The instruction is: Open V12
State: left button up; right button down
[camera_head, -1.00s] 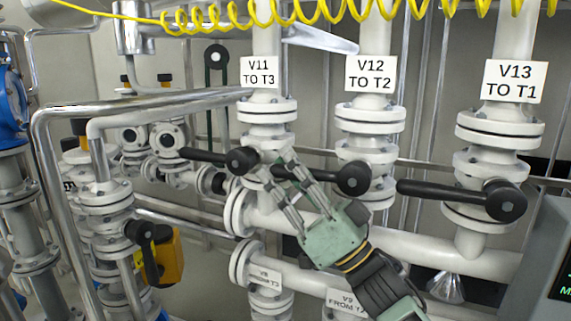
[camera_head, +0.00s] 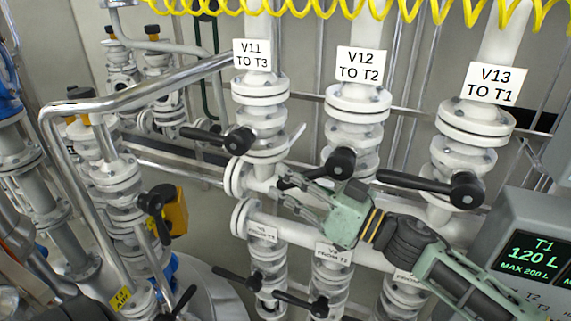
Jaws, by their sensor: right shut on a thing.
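The V12 valve has a black lever with a round hub (camera_head: 341,163), below the white sign "V12 TO T2" (camera_head: 360,65). Its lever runs left from the hub and slopes a little down, unlike the V11 and V13 levers, which slope slightly up to the left. My right gripper (camera_head: 288,193), pale green with grey fingers, comes in from the lower right and is shut on the outer part of the V12 lever. The fingers partly hide the lever's end. My left gripper is not in view.
The V11 lever (camera_head: 212,137) lies to the left and the V13 lever (camera_head: 425,182) to the right, close to my right gripper. Lower black levers (camera_head: 300,301) sit below. A display panel reading T1 120 L (camera_head: 540,259) stands at the right.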

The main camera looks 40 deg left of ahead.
jog(key=shift+d+f, duration=0.1)
jog(key=shift+f, duration=0.2)
jog(key=c, duration=1.7)
grip_release()
jog(key=shift+r, duration=0.15)
jog(key=shift+o, duration=0.2)
jog(key=v, duration=0.7)
jog(key=shift+d, duration=0.25)
